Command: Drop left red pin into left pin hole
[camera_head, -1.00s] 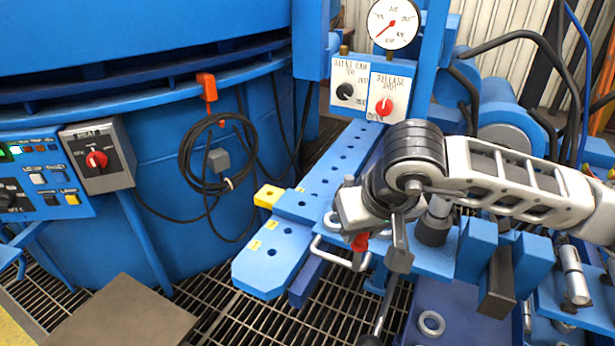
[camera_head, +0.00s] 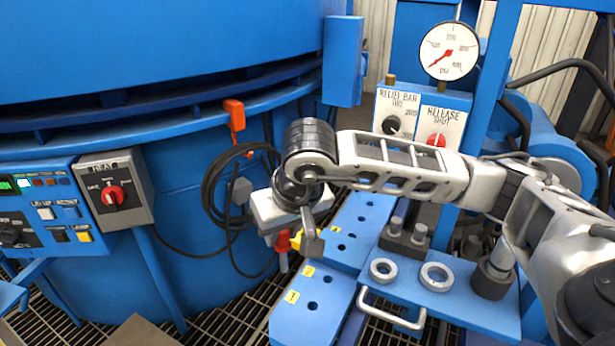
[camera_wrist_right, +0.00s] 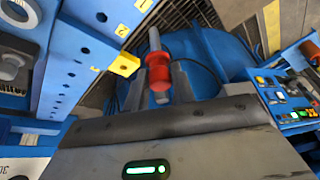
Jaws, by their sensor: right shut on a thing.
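My right gripper (camera_head: 296,240) is shut on a red pin (camera_head: 283,242), held by its red upper part with the grey shaft hanging down. In the right wrist view the red pin (camera_wrist_right: 158,78) sits between the two fingers. The pin hangs beside the left edge of the blue bar (camera_head: 290,328), apart from it. The bar has a row of round holes and yellow labels 1 (camera_head: 291,297) and 2 (camera_head: 308,271) at its near end. My left gripper is not in view.
A yellow block (camera_wrist_right: 124,64) sits on the bar's edge close to the pin. A coiled black cable (camera_head: 212,190) hangs on the blue furnace (camera_head: 200,290) behind. A blue tray with a handle (camera_head: 392,310) and metal rings (camera_head: 437,275) lies right of the bar.

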